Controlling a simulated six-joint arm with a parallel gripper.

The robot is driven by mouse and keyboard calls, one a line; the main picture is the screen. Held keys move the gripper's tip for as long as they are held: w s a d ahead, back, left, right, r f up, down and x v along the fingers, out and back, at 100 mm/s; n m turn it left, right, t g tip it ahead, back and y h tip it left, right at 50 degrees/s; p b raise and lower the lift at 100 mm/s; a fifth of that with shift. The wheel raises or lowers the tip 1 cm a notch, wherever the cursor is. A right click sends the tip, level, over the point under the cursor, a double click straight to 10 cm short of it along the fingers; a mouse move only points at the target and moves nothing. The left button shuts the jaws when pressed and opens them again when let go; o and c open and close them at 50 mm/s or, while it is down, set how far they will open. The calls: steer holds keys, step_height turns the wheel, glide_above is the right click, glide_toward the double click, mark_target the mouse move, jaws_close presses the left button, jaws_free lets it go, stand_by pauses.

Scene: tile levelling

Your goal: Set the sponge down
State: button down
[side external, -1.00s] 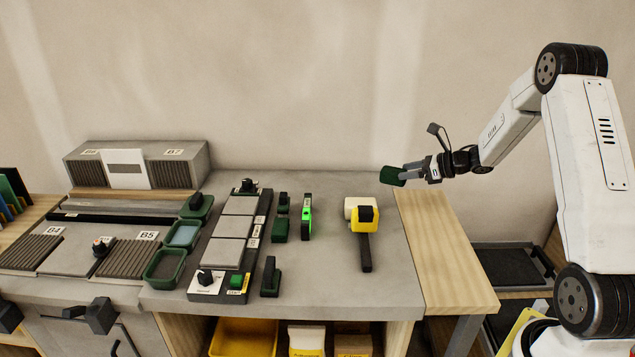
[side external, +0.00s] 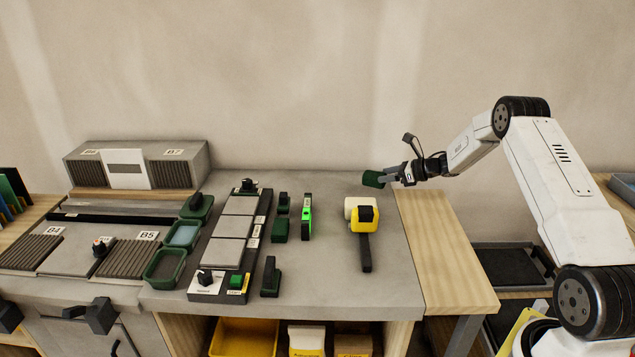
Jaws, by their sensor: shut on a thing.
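A dark green sponge (side external: 373,179) is held in the air above the back right part of the grey worktop (side external: 335,290). My gripper (side external: 387,178) comes in from the right and is shut on the sponge. The sponge is apart from the worktop, behind and a little right of the yellow and white mallet. Its far side is hidden from this view.
A yellow and white mallet (side external: 363,214) lies below the sponge in the picture. A green level (side external: 307,216) and a tile rack (side external: 229,250) are further left. Green trays (side external: 165,267) stand left of the rack. The worktop's front right is clear.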

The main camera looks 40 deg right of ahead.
steer(key=shift+w+d+f, duration=0.2)
steer(key=shift+w+f, duration=0.2)
steer(key=shift+f, duration=0.1)
steer(key=shift+w+d+f, duration=0.2)
steer(key=shift+w+f, duration=0.15)
steer(key=shift+f, duration=0.15)
steer(key=shift+w+f, duration=0.1)
steer(key=shift+f, duration=1.65)
jaws_free()
steer(key=shift+f, duration=0.1)
